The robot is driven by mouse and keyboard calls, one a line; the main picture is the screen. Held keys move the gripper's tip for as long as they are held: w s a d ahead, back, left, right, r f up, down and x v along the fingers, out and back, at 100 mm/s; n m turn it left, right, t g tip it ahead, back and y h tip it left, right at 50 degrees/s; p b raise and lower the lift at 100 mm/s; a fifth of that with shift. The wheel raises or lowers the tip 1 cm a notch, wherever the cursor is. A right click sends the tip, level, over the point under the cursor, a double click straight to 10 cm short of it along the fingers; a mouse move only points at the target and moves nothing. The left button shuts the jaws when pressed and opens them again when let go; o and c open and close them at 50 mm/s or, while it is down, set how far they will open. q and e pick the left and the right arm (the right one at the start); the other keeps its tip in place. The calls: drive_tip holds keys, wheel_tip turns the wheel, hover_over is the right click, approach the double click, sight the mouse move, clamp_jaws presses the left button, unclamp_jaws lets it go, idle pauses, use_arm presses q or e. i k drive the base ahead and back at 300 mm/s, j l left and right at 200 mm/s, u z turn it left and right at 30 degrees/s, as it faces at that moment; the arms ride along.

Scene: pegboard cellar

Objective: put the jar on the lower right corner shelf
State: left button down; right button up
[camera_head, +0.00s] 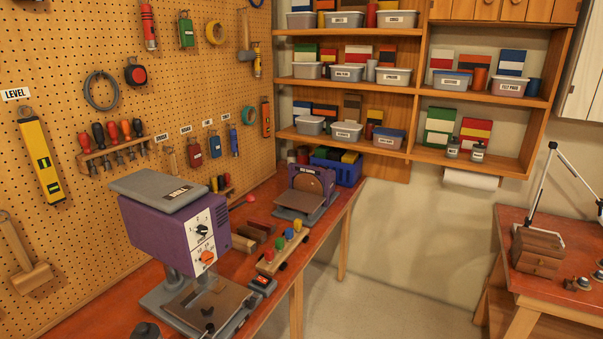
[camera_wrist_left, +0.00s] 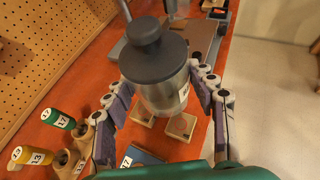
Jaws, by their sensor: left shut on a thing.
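The jar (camera_wrist_left: 165,88), a grey metal body with a dark knobbed lid and a partly hidden label, stands out in the left wrist view. My left gripper (camera_wrist_left: 160,75) is shut on it, one purple-grey finger on each side. In the head view a dark rounded top (camera_head: 146,330) at the bottom edge may be the jar's lid; the gripper does not show there. The lower right corner shelf (camera_head: 505,168) is at the back right, with two small grey labelled bottles (camera_head: 464,149) and coloured boxes (camera_head: 440,126) on it. My right gripper is not in view.
A purple drill press (camera_head: 180,230) and a disc sander (camera_head: 305,192) stand on the red bench (camera_head: 262,208) along the pegboard. A paper roll (camera_head: 470,180) hangs under the shelf. A second bench (camera_head: 510,225) with a lamp stands right. Floor between benches is clear.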

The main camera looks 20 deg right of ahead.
sight(499, 166)
drive_tip(key=i+l+z, duration=0.8)
drive_tip(key=l, duration=0.15)
drive_tip(key=i+l+z, duration=0.85)
drive_tip(key=i+z, duration=0.25)
drive_tip(key=i+l+z, duration=0.1)
drive_tip(key=z, duration=0.2)
drive_tip(key=i, duration=0.1)
